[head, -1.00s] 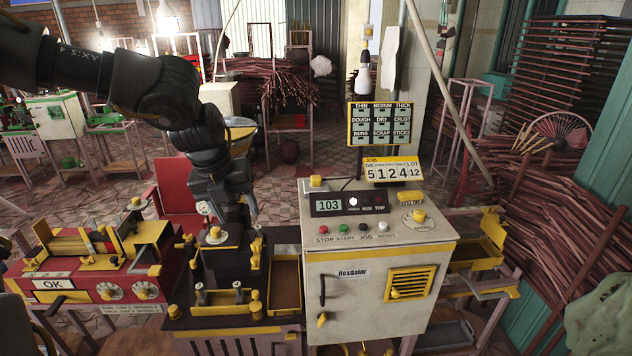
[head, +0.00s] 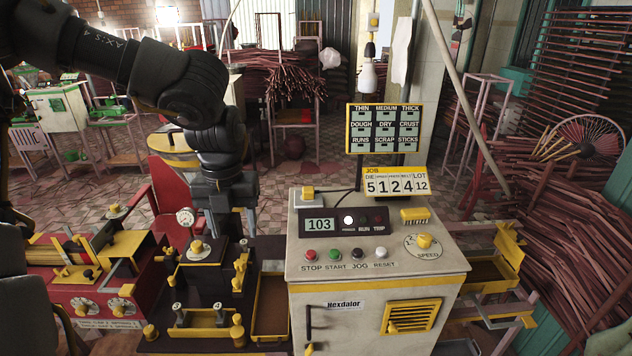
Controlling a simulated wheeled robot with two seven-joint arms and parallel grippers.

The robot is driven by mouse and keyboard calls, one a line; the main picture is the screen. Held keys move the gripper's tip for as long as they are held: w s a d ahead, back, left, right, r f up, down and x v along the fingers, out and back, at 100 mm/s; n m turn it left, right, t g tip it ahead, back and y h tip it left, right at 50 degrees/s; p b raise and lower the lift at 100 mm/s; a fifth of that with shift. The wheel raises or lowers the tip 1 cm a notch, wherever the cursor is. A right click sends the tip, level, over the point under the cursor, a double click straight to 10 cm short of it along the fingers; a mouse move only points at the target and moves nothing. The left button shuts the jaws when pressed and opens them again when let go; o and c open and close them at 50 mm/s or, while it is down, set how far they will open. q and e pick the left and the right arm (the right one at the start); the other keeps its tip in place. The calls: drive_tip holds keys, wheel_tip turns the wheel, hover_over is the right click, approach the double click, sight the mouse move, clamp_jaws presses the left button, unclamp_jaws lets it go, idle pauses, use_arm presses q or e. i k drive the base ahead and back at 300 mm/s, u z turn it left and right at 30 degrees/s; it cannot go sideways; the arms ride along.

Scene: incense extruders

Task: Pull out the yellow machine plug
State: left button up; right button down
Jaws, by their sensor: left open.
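The cream control cabinet (head: 376,268) stands at the centre. A small yellow plug (head: 308,192) sits on the back left corner of its top, with a dark cable running from there toward the signs. My left gripper (head: 232,222) is to the left of the plug, pointing down above the dark extruder machine (head: 215,262). It is open and apart from the plug, and its fingertips are hard to make out against the dark machine. My right gripper is not in view.
The display box (head: 343,222), buttons and yellow speed knob (head: 424,241) are on the cabinet top. The job sign (head: 396,182) and label board (head: 384,129) stand behind it. A gauge (head: 186,217) rises near my left gripper. A red chair (head: 172,195) is behind.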

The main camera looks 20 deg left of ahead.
sight(308, 192)
drive_tip(key=i, duration=1.05)
